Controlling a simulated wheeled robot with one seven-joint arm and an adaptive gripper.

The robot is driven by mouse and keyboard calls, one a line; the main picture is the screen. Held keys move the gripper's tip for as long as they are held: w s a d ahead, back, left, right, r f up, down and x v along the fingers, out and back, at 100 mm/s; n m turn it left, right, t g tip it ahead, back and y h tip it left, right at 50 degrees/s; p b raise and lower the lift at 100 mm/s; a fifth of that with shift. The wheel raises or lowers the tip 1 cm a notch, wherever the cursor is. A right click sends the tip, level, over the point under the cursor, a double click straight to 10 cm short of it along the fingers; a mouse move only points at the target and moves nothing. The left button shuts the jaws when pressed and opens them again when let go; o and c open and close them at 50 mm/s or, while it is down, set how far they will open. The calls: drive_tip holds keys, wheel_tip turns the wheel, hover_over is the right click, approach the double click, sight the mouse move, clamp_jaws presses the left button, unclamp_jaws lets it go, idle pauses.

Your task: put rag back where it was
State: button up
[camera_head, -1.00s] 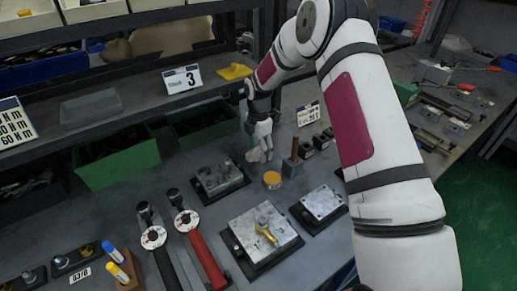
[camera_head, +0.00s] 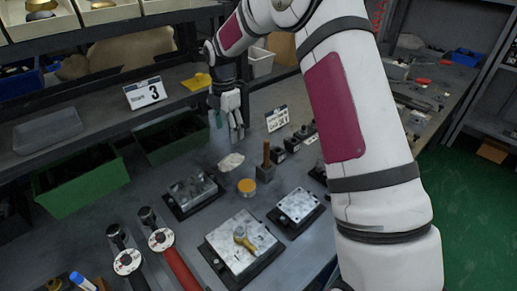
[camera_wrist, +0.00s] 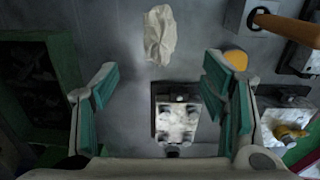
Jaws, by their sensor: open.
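The rag (camera_head: 231,162) is a crumpled whitish cloth lying on the grey bench top, behind the metal block and the yellow-topped tin. It also shows at the top of the wrist view (camera_wrist: 159,34). My gripper (camera_head: 228,128) is open and empty above the bench, farther back than the rag and apart from it.
A metal valve block (camera_head: 193,191) sits in front of the rag, with a yellow-topped tin (camera_head: 246,186) and a wooden-handled tool (camera_head: 266,160) to the right. Green bins (camera_head: 82,186) are left under the shelf. A yellow item (camera_head: 197,82) lies on the shelf.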

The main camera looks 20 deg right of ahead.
drive_tip(key=s+r+m+t+h, duration=0.1)
drive_tip(key=s+r+m+t, duration=0.1)
drive_tip(key=s+r+m, duration=1.3)
drive_tip(key=s+r+m+t+y, duration=0.1)
drive_tip(key=s+m, duration=0.5)
drive_tip(key=s, duration=2)
drive_tip(key=shift+s+r+m+t, duration=0.15)
drive_tip(key=shift+r+m+t, duration=0.2)
drive_tip(key=shift+r, duration=0.25)
drive_tip(key=shift+d, duration=0.1)
wheel_tip(320, 180, up, 3)
drive_tip(key=shift+f+t+p, duration=0.2)
drive_tip(key=shift+t+p, duration=0.05)
drive_tip(key=shift+p, duration=0.75)
